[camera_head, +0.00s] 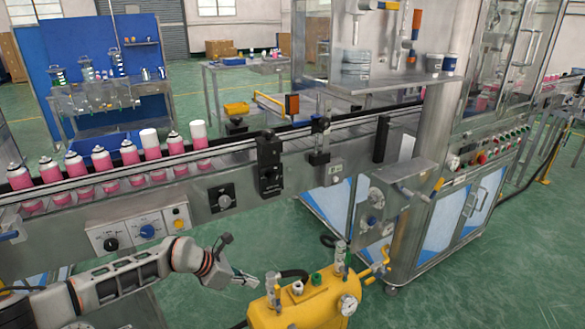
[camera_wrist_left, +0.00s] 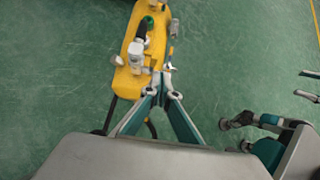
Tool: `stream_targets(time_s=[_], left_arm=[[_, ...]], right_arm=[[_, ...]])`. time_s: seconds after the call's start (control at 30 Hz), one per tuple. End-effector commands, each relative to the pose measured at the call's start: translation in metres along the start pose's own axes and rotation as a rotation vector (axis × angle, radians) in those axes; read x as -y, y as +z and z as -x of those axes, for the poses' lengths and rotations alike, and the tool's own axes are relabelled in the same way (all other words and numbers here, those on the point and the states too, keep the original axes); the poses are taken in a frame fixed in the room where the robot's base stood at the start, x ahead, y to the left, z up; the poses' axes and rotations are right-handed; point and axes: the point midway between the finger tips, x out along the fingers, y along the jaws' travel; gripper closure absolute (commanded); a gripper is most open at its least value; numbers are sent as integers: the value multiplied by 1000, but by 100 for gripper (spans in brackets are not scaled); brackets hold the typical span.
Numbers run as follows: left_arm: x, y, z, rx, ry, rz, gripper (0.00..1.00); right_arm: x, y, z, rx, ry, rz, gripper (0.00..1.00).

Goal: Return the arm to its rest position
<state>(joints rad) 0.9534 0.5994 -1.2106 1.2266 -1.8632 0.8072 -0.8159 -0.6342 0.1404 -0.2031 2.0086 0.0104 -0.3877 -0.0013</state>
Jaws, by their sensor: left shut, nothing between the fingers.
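My left arm (camera_head: 130,275) comes in from the lower left, in front of the conveyor. My left gripper (camera_head: 252,279) is at its end, shut and empty, over the floor just left of the yellow tank. In the left wrist view the fingers of my left gripper (camera_wrist_left: 163,82) meet at their tips with nothing between them, and the yellow tank shows beyond them. My right gripper does not show in the head view.
The yellow tank (camera_head: 300,304) with gauge and valves stands close to the gripper's right. Behind runs the conveyor (camera_head: 120,205) with several pink cans (camera_head: 103,158). A steel machine cabinet (camera_head: 458,225) stands at the right. Green floor (camera_head: 510,270) is open at the lower right.

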Motion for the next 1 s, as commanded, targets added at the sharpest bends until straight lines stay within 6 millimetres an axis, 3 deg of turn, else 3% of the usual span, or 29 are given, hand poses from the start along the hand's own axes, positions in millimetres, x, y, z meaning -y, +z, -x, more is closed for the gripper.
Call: stream_targets(time_s=[0.2, 0.3, 0.43, 0.57, 0.77, 0.87, 1.0], left_arm=[[106, 33, -31, 216, -188, 298, 100], [154, 55, -32, 345, -291, 530, 100], [193, 76, -22, 490, -401, 855, 100], [210, 82, -6, 611, -483, 1205, 100], [210, 52, 19, 755, -554, 1773, 100], [207, 20, 30, 810, -560, 2063, 100], [209, -44, 45, 874, -532, 2470, 100]], right_arm=[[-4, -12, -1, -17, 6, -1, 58], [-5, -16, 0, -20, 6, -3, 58], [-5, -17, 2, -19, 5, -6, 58], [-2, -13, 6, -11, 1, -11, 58], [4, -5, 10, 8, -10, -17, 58], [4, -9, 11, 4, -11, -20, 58], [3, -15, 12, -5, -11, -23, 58]])
